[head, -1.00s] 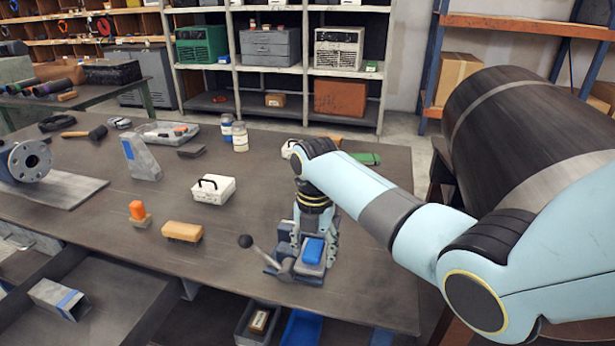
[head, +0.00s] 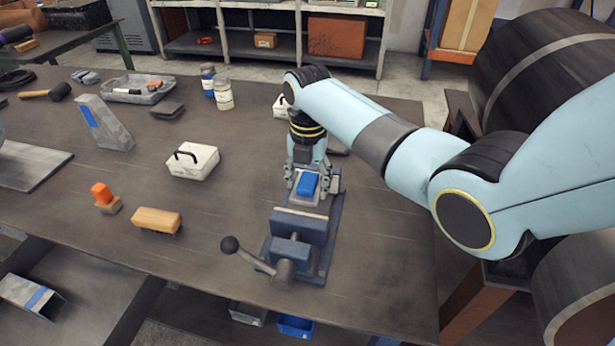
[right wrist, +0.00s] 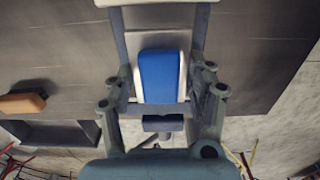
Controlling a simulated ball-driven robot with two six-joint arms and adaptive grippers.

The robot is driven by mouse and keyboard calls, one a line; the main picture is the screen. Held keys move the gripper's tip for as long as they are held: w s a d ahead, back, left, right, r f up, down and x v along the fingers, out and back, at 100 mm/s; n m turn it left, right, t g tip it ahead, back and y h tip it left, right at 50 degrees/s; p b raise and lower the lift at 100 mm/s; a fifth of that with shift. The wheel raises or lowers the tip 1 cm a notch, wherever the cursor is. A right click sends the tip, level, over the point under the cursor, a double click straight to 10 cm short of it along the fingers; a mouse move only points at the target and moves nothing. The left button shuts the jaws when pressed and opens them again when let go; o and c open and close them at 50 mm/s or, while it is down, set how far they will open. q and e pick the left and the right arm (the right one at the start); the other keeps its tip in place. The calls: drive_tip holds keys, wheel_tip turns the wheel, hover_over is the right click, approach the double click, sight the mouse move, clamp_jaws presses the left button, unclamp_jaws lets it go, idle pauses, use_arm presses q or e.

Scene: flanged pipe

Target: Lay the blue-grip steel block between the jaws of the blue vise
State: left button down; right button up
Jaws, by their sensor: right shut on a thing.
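The steel block with its blue grip (head: 307,184) is held in my right gripper (head: 306,178), whose fingers are shut on it from both sides. The blue vise (head: 300,226) sits on the bench with its ball-ended handle toward the front. The block is over the vise's rear part, behind the front jaw. I cannot tell whether it touches the vise bed. In the right wrist view the blue grip (right wrist: 158,77) lies between the fingers, with a dark vise part (right wrist: 163,123) below it. The rear jaw is largely hidden by the gripper. My left gripper is not in view.
Left of the vise on the bench (head: 215,250) are a wooden brush (head: 157,220), an orange-topped piece (head: 104,196) and a white box (head: 193,161). Two jars (head: 222,92) stand farther back. The bench between the brush and the vise is clear.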

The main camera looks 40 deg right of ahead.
sight(308, 210)
wheel_tip(308, 210, down, 3)
drive_tip(key=shift+r+b, duration=0.2)
drive_tip(key=shift+b, duration=0.9)
drive_tip(key=shift+f+b, duration=0.9)
drive_tip(key=shift+f, duration=0.65)
drive_tip(key=shift+w+f, duration=0.1)
drive_tip(key=shift+f, duration=0.25)
drive_tip(key=o, duration=1.7)
drive_tip(key=shift+c, duration=0.2)
wheel_tip(308, 210, up, 12)
